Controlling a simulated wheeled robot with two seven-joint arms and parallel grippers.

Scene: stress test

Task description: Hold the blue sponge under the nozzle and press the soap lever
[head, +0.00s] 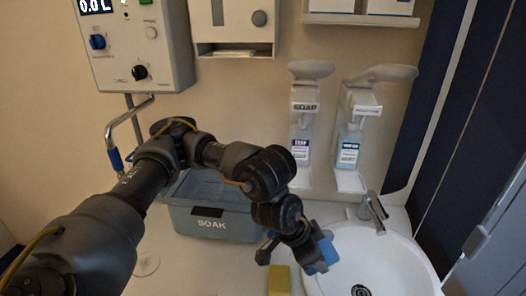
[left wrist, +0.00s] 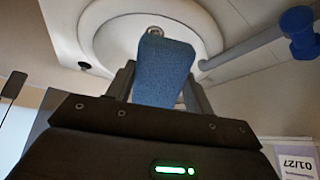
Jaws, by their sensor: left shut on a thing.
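My left gripper (head: 302,254) is shut on the blue sponge (head: 326,254), over the left rim of the sink. In the left wrist view the blue sponge (left wrist: 163,72) stands up between the two fingers. The soap dispenser (head: 303,135), with a purple-labelled bottle and a grey lever (head: 311,69) on top, is on the wall above and behind the gripper. The sponge is well below and in front of it, not under its nozzle. The nozzle itself is hard to make out. My right gripper is in neither view.
A second dispenser (head: 352,140) with a blue-labelled bottle stands right of the first. The SOAK tub (head: 212,226) is left of the gripper, a yellow sponge (head: 279,281) in front. The white sink (head: 385,257) and its tap (head: 373,207) are at right.

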